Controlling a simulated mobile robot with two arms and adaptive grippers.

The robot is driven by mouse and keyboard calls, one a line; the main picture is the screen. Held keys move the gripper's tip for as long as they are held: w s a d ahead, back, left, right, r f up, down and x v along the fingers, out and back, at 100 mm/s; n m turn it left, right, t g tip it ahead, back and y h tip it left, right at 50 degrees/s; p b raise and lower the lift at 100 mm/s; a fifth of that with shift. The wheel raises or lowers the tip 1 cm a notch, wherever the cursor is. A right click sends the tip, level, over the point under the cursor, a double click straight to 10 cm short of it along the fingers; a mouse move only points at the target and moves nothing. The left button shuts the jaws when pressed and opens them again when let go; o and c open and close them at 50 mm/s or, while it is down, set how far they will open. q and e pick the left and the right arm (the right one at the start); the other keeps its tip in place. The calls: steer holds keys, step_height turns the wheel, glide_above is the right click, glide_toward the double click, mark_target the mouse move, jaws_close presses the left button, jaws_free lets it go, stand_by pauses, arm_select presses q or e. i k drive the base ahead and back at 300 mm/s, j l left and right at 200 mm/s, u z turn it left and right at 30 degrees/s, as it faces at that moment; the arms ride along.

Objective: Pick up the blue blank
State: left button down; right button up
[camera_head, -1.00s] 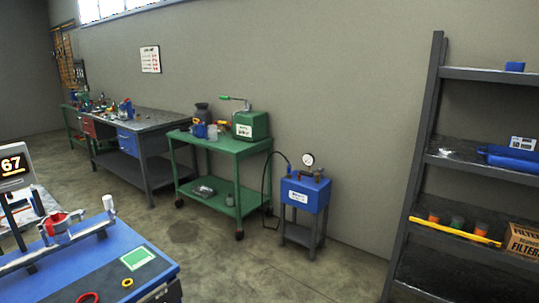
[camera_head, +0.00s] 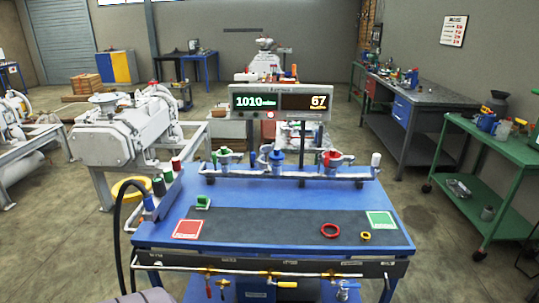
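A small blue cylinder (camera_head: 148,203), which looks like the blue blank, stands at the near end of a short row on the left edge of the blue workbench (camera_head: 290,232). Dark, green and red pieces (camera_head: 177,163) stand behind it in the same row. A second blue piece (camera_head: 276,157) sits in the middle of the white fixture rail at the back of the bench; I cannot tell whether it is a blank or part of the fixture. Neither of my grippers is in view.
A display (camera_head: 280,102) reading 1010 and 67 rises behind the rail. A black hose (camera_head: 117,222) loops at the left.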

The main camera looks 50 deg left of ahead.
mark_target(276, 156)
steer(key=u, duration=1.65)
steer(key=j, duration=0.15)
